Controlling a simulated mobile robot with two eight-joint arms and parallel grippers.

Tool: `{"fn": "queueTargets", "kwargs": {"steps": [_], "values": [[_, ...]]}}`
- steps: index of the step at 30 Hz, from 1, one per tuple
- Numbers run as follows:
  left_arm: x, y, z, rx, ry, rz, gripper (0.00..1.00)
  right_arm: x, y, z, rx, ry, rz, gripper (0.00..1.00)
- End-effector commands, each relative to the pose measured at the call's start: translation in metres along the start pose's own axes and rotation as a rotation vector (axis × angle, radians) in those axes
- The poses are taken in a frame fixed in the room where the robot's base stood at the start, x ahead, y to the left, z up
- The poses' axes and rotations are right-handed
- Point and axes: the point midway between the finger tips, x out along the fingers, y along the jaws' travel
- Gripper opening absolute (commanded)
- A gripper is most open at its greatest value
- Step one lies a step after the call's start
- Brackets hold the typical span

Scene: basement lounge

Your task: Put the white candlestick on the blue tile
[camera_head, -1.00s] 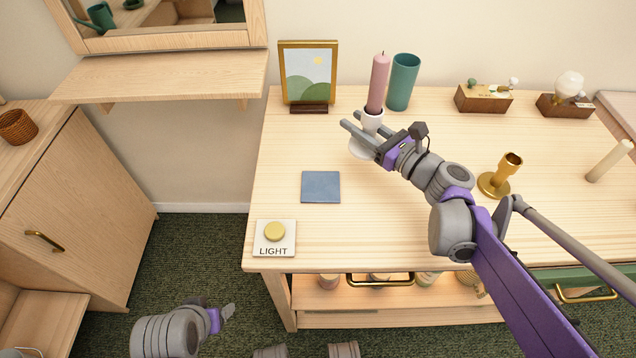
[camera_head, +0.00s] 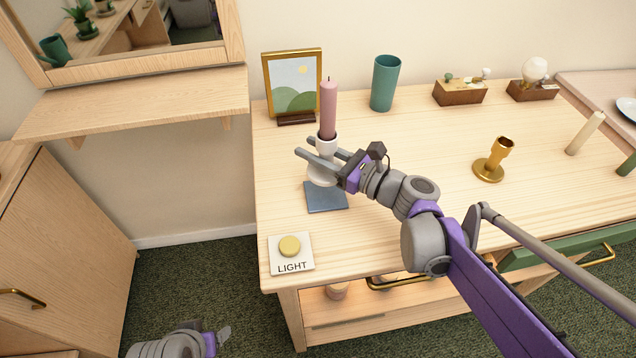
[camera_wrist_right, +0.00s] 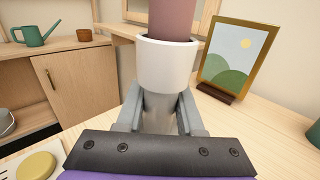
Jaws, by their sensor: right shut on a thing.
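The white candlestick (camera_head: 325,146) holds a pink candle (camera_head: 328,108) and stands upright in my right gripper (camera_head: 316,152). The gripper is shut on its stem. In the right wrist view, the candlestick's white cup (camera_wrist_right: 168,65) rises between the fingers. The blue tile (camera_head: 326,197) lies flat on the table; the candlestick's base shows at the tile's far edge in the head view, partly over it. I cannot tell whether the base touches the tile. My left gripper (camera_head: 223,336) is low over the carpet at the bottom left, small and partly seen.
On the wooden table (camera_head: 420,150) are a framed picture (camera_head: 293,85), a teal cup (camera_head: 385,83), a brass candlestick (camera_head: 493,162) and a cream candle (camera_head: 585,133). A light switch plate (camera_head: 291,262) is in front of the tile.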

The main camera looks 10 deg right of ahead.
Motion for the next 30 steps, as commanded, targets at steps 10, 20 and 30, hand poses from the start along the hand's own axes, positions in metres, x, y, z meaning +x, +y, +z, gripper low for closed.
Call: {"fn": "queueTargets", "kwargs": {"steps": [10,20,30], "values": [[0.018,0.0,0.006,0.0,-0.006,0.0,0.72,0.0,0.0,-0.043,0.001,0.0,0.0,0.0],[0.029,0.0,0.009,0.0,-0.011,0.0,0.72,0.0,0.0,-0.072,0.001,-0.001,0.0,0.0],[0.031,0.0,0.01,0.0,-0.011,0.0,0.72,0.0,0.0,-0.075,0.001,0.0,0.0,0.47]]}}
